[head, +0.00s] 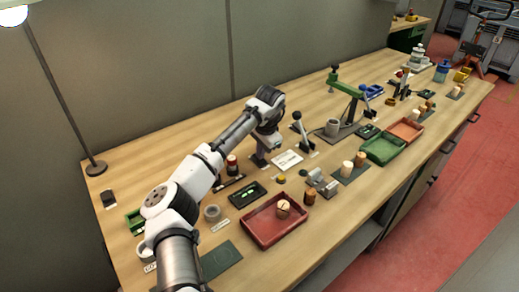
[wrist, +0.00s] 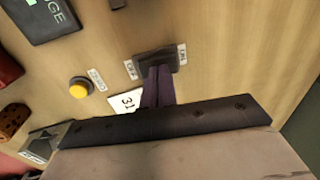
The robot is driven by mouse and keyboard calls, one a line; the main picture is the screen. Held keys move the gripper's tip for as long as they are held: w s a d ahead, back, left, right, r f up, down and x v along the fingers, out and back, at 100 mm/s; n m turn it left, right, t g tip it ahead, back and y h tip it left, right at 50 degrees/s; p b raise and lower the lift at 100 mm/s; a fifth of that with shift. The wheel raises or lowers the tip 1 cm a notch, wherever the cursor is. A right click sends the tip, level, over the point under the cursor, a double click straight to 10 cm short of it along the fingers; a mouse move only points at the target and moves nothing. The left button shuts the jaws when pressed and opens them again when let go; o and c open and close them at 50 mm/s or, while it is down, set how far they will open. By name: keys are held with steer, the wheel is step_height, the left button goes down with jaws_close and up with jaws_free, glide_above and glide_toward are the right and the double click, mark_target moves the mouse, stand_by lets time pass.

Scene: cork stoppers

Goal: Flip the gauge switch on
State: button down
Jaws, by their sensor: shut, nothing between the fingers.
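In the head view my gripper (head: 261,160) is low over the bench. The gauge (wrist: 40,18) is a dark panel with pale lettering and a green mark at the wrist view's top left. In the head view it shows green marks (head: 248,195).
A yellow button (wrist: 80,88) and a white card (wrist: 124,101) lie near the switch. A red tray (head: 274,226) and metal blocks (head: 323,185) are nearer the front edge.

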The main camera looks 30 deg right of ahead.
steer(key=shift+r, duration=0.1)
steer(key=shift+r+p, duration=0.6)
steer(key=shift+p, duration=0.1)
step_height(320, 180, up, 12)
steer(key=s, duration=0.2)
steer(key=shift+s+d+r, duration=0.2)
steer(key=shift+s, duration=0.1)
